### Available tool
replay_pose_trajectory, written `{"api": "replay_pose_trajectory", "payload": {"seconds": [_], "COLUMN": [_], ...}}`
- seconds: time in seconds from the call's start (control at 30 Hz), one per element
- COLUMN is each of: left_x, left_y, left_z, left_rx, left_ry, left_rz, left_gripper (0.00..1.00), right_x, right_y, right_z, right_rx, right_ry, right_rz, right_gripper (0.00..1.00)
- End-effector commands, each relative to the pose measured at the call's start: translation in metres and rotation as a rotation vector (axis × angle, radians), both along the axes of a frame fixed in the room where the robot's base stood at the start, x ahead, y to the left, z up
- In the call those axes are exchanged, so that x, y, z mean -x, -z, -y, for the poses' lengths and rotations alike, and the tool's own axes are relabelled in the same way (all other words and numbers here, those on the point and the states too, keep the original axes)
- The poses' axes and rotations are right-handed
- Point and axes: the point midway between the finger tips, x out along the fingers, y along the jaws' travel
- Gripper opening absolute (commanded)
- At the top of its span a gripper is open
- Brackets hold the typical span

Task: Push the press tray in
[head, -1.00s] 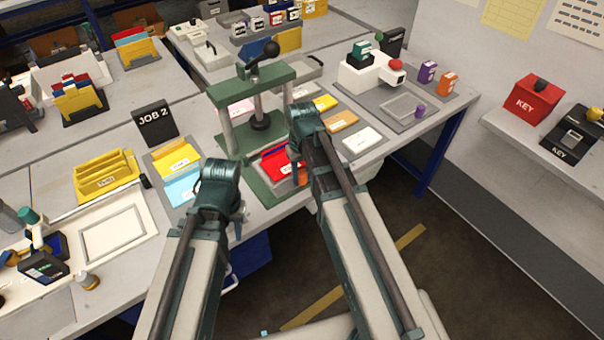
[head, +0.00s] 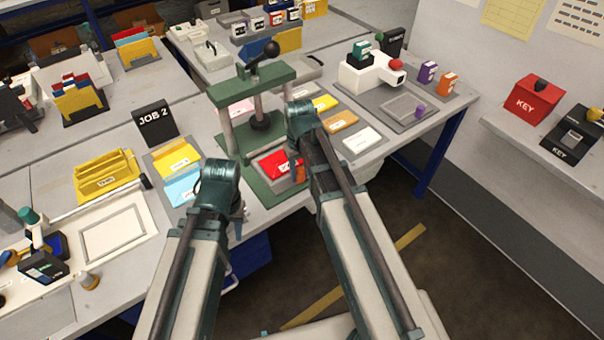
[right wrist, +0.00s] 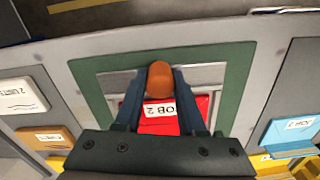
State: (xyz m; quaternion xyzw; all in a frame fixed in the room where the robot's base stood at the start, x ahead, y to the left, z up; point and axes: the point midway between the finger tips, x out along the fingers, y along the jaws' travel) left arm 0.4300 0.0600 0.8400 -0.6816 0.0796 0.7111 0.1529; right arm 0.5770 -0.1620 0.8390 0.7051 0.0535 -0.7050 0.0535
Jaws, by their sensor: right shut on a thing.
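The green press (head: 248,72) stands on the table with its black-knobbed lever up. Its grey tray (head: 284,186) lies on the green base at the front, with a red piece (head: 268,163) in it that reaches towards the press posts. In the right wrist view the red piece (right wrist: 158,126) bears a "JOB 2" label. My right gripper (head: 296,158) is shut on the tray's orange knob (head: 300,174); the knob also shows between its fingers in the right wrist view (right wrist: 160,82). My left gripper (head: 238,214) hangs by the table's front edge; its jaws are unclear.
Yellow and blue packets (head: 174,160) lie left of the press, before the black "JOB 2" sign (head: 155,122). Orange and white blocks (head: 362,140) lie to its right. A white machine (head: 368,76) stands further right. The floor in front is clear.

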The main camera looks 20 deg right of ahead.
Motion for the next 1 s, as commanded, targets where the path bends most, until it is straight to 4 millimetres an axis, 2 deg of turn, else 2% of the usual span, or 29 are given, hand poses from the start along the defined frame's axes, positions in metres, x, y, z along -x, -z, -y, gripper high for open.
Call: {"api": "replay_pose_trajectory", "payload": {"seconds": [0.4, 0.5, 0.8, 0.83, 0.97, 1.0], "left_x": [0.000, 0.000, 0.000, 0.000, 0.000, 0.000], "left_y": [0.000, 0.000, 0.000, 0.000, 0.000, 0.000], "left_z": [0.000, 0.000, 0.000, 0.000, 0.000, 0.000], "left_rx": [0.000, 0.000, 0.000, 0.000, 0.000, 0.000], "left_ry": [0.000, 0.000, 0.000, 0.000, 0.000, 0.000], "left_rz": [0.000, 0.000, 0.000, 0.000, 0.000, 0.000], "left_gripper": [0.35, 0.35, 0.35, 0.35, 0.35, 0.35], "right_x": [-0.108, -0.118, -0.119, -0.119, -0.118, -0.118], "right_y": [0.000, 0.000, 0.000, 0.000, 0.000, 0.000], "right_z": [-0.037, -0.042, -0.043, -0.043, -0.043, -0.042], "right_rx": [0.000, 0.000, -0.001, -0.001, -0.001, -0.001], "right_ry": [-0.001, -0.001, 0.000, 0.000, 0.000, 0.000], "right_rz": [0.000, 0.000, 0.006, 0.006, 0.004, 0.004], "right_gripper": [0.00, 0.00, 0.00, 0.44, 0.68, 0.69]}}
